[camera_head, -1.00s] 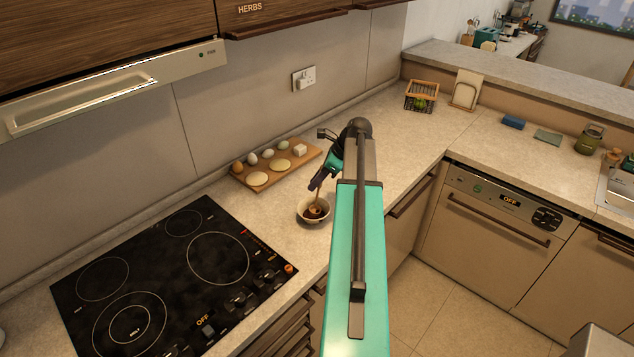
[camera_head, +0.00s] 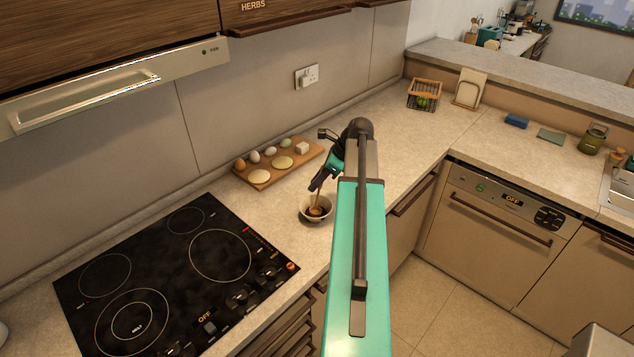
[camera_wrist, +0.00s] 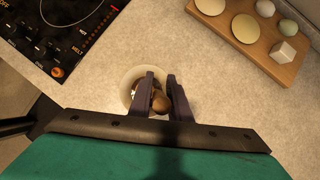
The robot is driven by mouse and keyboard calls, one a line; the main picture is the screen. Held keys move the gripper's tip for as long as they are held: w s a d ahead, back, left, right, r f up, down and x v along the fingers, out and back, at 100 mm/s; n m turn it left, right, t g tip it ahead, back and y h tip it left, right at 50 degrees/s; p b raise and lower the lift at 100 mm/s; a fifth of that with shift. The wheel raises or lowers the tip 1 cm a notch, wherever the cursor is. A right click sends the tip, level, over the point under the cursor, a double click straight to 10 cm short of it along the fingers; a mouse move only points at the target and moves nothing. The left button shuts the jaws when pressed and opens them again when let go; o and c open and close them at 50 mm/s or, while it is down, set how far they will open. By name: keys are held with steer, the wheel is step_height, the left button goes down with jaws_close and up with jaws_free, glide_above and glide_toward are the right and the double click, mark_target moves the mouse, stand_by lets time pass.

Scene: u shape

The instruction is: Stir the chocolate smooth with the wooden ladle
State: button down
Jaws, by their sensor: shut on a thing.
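A small pale bowl (camera_head: 304,208) with dark brown chocolate (camera_head: 316,211) stands on the counter to the right of the hob. My gripper (camera_head: 318,183) is above the bowl, shut on the wooden ladle (camera_head: 318,201), whose lower end is down in the bowl. In the wrist view, the bowl (camera_wrist: 127,88) is partly hidden behind the fingers of my gripper (camera_wrist: 161,82). The ladle's round brown end (camera_wrist: 160,103) shows between the fingers. The chocolate is mostly hidden there, so I cannot tell how smooth it is.
A wooden board (camera_head: 311,153) with eggs, flat pale rounds and a white cube lies behind the bowl. The black hob (camera_head: 150,262) is at the left. A wire basket (camera_head: 424,95) stands at the back.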

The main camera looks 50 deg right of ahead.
step_height(320, 180, up, 8)
steer(key=shift+r, duration=0.25)
stand_by(0.9)
steer(key=shift+f, duration=0.15)
stand_by(0.7)
